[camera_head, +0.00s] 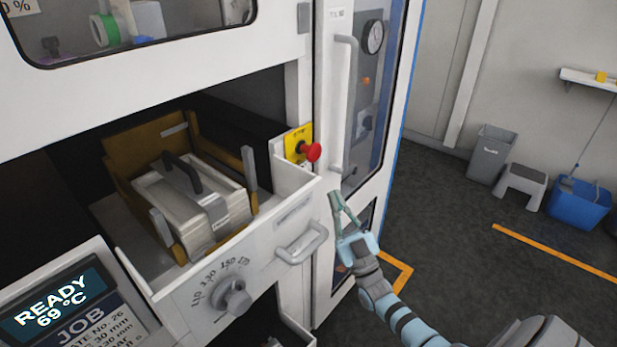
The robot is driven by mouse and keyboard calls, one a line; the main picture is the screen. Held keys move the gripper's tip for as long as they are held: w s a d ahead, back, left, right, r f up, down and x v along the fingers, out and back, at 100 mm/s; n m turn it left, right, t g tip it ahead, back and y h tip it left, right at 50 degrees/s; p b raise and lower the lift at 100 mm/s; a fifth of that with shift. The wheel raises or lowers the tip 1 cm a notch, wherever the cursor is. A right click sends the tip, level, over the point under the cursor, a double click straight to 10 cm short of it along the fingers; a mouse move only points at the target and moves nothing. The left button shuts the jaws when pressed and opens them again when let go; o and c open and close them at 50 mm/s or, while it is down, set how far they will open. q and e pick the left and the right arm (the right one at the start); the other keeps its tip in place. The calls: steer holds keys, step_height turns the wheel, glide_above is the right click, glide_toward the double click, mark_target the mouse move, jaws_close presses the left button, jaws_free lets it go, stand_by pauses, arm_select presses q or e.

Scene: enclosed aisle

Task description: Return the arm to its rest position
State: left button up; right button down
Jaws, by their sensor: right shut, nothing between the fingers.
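My right gripper (341,206) is shut and empty. It is at the right of the machine's open drawer (305,185), in front of the white cabinet door, and looks apart from the drawer handle (303,243). My right arm (382,296) comes in from the lower right. My left gripper is not in view. In the drawer sits a pale block with a black handle (184,172), set in a brown-yellow frame (135,138).
A red knob on a yellow plate (300,146) stands beside the drawer. A tall cabinet handle (345,100) is above my gripper. A display (58,305) reads READY 69 °C. A bin (490,152), stool (523,183) and blue bucket (578,203) stand far right; dark floor between is clear.

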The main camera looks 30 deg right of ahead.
steer(key=shift+w+f, duration=0.1)
steer(key=shift+f, duration=0.1)
stand_by(0.5)
steer(key=w+d+f+m+g+h, duration=0.1)
steer(key=w+f+g, duration=0.35)
steer(key=f, duration=0.65)
steer(key=s+f+m+g, duration=0.1)
steer(key=s+f+g, duration=0.45)
steer(key=f, duration=0.75)
steer(key=s+f+m+g, duration=0.1)
steer(key=s+f+g, duration=0.45)
steer(key=f, duration=0.75)
steer(key=s+a+f+g, duration=0.2)
steer(key=s+f+g, duration=0.1)
steer(key=s+f, duration=0.3)
steer(key=s+a+f+g, duration=0.2)
steer(key=s+f, duration=0.3)
steer(key=s, duration=0.4)
steer(key=s+a+f+g, duration=0.2)
steer(key=s+a, duration=0.1)
steer(key=s, duration=0.7)
steer(key=s+a+f+g, duration=0.3)
steer(key=s, duration=0.7)
steer(key=shift+a+y, duration=0.3)
steer(key=shift+a, duration=0.05)
